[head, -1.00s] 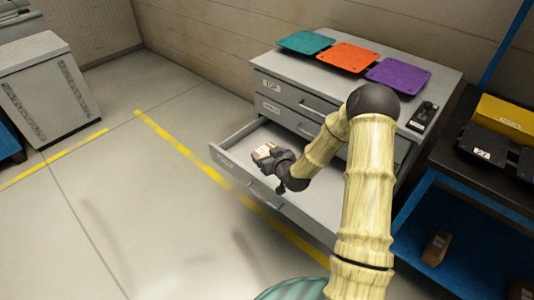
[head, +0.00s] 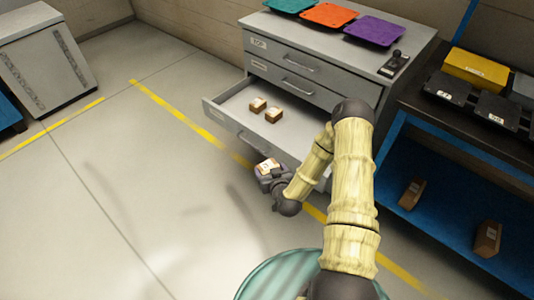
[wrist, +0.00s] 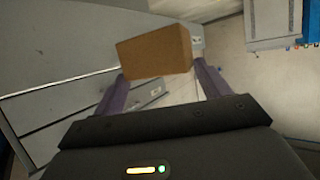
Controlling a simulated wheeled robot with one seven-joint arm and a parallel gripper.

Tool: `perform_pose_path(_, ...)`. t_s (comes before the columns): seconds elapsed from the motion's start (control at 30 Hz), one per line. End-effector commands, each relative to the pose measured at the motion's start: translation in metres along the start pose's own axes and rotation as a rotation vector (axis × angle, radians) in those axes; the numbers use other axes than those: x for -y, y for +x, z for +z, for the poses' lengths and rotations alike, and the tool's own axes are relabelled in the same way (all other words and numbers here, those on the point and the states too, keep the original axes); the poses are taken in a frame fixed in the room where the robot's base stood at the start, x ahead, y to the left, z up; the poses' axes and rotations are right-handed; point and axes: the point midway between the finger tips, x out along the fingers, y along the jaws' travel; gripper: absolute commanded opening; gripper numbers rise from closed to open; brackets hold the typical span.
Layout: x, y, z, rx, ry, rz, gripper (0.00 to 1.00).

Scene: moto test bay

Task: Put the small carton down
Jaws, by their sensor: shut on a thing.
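The small carton (head: 267,165) is brown with a pale label on top. My gripper (head: 270,171) is shut on it and holds it outside the open drawer (head: 225,102), in front of the drawer's face. In the wrist view the carton (wrist: 155,52) is a plain brown block between the two purple fingers of my gripper (wrist: 158,71). Two similar cartons, a left one (head: 258,105) and a right one (head: 273,115), stand inside the drawer near its left part. The drawer's right part is partly hidden by my arm.
The grey cabinet (head: 300,45) carries teal, orange and purple trays (head: 374,31) and a small black device (head: 393,63) on top. A dark bench with a blue shelf (head: 440,175) holding brown boxes stands at right. Open floor (head: 130,200) lies at left.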

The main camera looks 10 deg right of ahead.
Motion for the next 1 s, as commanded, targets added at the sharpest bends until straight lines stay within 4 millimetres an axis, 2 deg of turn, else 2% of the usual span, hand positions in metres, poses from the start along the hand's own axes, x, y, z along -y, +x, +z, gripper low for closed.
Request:
perform_pose_path(0.03, 0.001, -0.011, -0.006, 0.006, 0.004, 0.005, 0.41)
perform_pose_path(0.2, 0.001, -0.039, -0.013, 0.007, 0.002, 0.021, 0.41)
perform_pose_path(0.6, 0.007, -0.098, -0.048, 0.003, 0.015, 0.038, 0.40)
perform_pose_path(0.8, 0.009, -0.111, -0.054, -0.002, 0.020, 0.042, 0.40)
perform_pose_path(1.0, 0.009, -0.111, -0.052, -0.003, 0.019, 0.042, 0.40)
